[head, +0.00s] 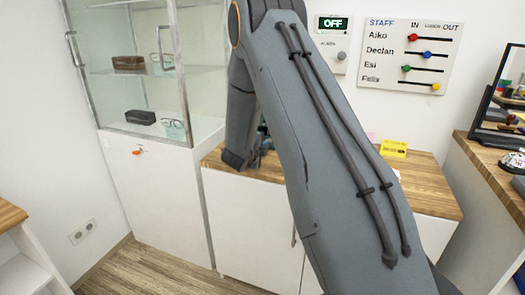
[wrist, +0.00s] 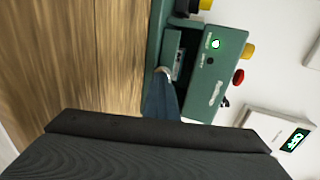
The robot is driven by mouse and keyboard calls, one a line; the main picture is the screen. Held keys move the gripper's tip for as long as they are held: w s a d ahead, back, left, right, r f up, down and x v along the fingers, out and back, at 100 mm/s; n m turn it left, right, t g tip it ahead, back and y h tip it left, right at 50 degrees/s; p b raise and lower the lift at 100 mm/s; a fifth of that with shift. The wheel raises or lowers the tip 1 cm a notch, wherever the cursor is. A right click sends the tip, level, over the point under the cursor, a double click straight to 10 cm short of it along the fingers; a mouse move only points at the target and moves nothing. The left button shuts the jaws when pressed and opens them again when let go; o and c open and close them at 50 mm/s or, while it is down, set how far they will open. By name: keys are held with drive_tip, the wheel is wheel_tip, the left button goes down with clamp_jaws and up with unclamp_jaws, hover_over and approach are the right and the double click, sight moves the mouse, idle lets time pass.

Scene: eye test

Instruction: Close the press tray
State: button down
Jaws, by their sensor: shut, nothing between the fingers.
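The press shows in the wrist view as a green machine (wrist: 205,92) with a lit green lamp, a yellow knob and a red button on its face. In the head view my gripper (head: 240,160) is over the wooden counter, and my arm hides the press.
A glass cabinet (head: 150,135) stands left of the wooden counter (head: 415,180). A wall box reading OFF (head: 334,40) and a staff board (head: 408,55) hang behind. A yellow box (head: 393,148) lies at the counter's back.

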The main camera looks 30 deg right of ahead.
drive_tip(key=shift+w+d+r, duration=0.1)
drive_tip(key=shift+d+r, duration=0.05)
drive_tip(key=v, duration=0.2)
drive_tip(key=f+v, duration=0.1)
drive_tip(key=v, duration=0.2)
drive_tip(key=a+v, duration=0.1)
drive_tip(key=v, duration=0.1)
drive_tip(key=shift+a+f, duration=0.15)
drive_tip(key=v, duration=0.6)
drive_tip(key=shift+s, duration=0.55)
